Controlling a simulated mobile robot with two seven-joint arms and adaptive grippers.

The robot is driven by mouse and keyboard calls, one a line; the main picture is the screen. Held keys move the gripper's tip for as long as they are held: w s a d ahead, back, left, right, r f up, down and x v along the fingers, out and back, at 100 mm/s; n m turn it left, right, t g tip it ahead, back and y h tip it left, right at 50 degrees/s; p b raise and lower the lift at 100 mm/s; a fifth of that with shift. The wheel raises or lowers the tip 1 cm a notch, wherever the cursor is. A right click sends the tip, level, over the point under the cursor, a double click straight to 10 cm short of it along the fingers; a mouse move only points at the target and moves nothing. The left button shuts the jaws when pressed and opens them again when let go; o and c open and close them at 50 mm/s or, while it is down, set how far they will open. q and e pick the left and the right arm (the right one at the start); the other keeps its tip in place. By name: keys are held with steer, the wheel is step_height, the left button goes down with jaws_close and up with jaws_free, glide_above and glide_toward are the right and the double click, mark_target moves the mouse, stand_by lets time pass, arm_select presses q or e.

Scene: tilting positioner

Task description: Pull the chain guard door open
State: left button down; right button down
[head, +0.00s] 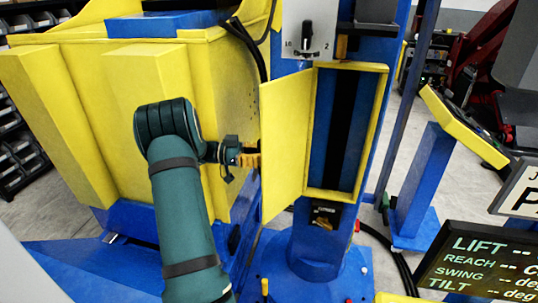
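The chain guard door (287,145) is a flat yellow panel on the blue column. It stands swung out to the left, and the tall, yellow-framed opening (346,130) beside it shows a dark strip inside. My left gripper (250,160) is at the left of the door, near its outer edge, at about mid height. Its fingertips are small and partly lost against the yellow behind them, so I cannot tell whether they touch the door or are open or shut. My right gripper is not in view.
A large yellow, ribbed body (130,110) fills the left side behind my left arm. A grey switch box (309,30) sits above the door. A blue pedestal with a yellow top (420,190) stands to the right. A dark display board (485,262) is at the lower right.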

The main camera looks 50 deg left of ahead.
arm_select(q)
steer(key=shift+s+a+f, duration=0.15)
steer(key=shift+a, duration=0.1)
steer(key=c, duration=1.3)
jaws_free()
steer(key=o, duration=0.3)
steer(key=shift+s+a, duration=0.1)
steer(key=shift+s, duration=0.15)
steer(key=shift+w, duration=0.2)
steer(key=v, duration=1.2)
